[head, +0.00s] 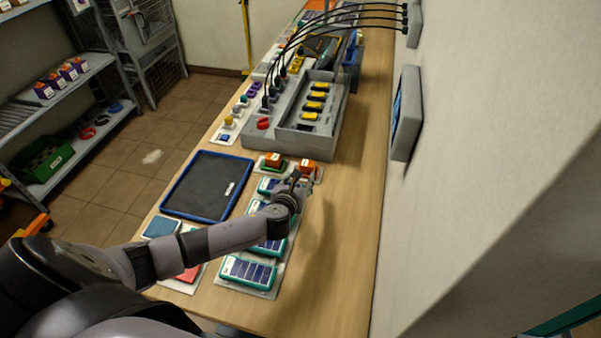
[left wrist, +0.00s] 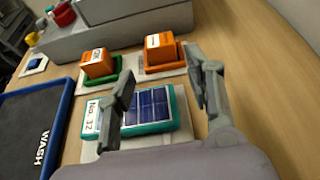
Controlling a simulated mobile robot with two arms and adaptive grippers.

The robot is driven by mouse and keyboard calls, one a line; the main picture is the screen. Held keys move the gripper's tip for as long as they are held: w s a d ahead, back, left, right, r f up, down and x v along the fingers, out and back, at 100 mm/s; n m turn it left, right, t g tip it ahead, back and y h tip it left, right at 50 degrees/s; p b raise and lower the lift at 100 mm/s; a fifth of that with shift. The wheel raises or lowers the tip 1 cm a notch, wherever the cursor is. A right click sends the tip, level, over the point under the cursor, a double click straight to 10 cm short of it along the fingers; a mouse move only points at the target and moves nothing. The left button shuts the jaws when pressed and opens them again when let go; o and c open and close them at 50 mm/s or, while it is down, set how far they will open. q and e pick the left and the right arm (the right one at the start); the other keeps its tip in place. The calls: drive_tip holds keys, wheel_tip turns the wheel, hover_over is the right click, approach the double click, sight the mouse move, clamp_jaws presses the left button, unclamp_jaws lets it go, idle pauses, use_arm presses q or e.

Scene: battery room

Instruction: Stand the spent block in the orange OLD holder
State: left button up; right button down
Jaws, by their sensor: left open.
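My left gripper (head: 298,182) is open, with nothing between its fingers. It also shows in the left wrist view (left wrist: 164,82). Ahead of it, an orange block (left wrist: 160,48) sits at an orange holder (left wrist: 178,65) on a pale plate. To its left, another orange block with a white label (left wrist: 97,62) sits in a green holder (left wrist: 103,82). Both blocks also show in the head view, at right (head: 308,167) and left (head: 273,160). The labels are too small to read, so I cannot tell which block is the spent one. My right gripper is out of view.
Teal-framed solar panels (head: 248,271) lie in a row on the bench. A blue-rimmed dark mat (head: 208,184) is to the left. A grey charger box (head: 306,127) stands beyond. The bench's right side is clear up to the wall.

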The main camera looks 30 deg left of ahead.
use_arm(q)
drive_tip(key=shift+p+v, duration=0.4)
drive_tip(key=shift+v, duration=0.45)
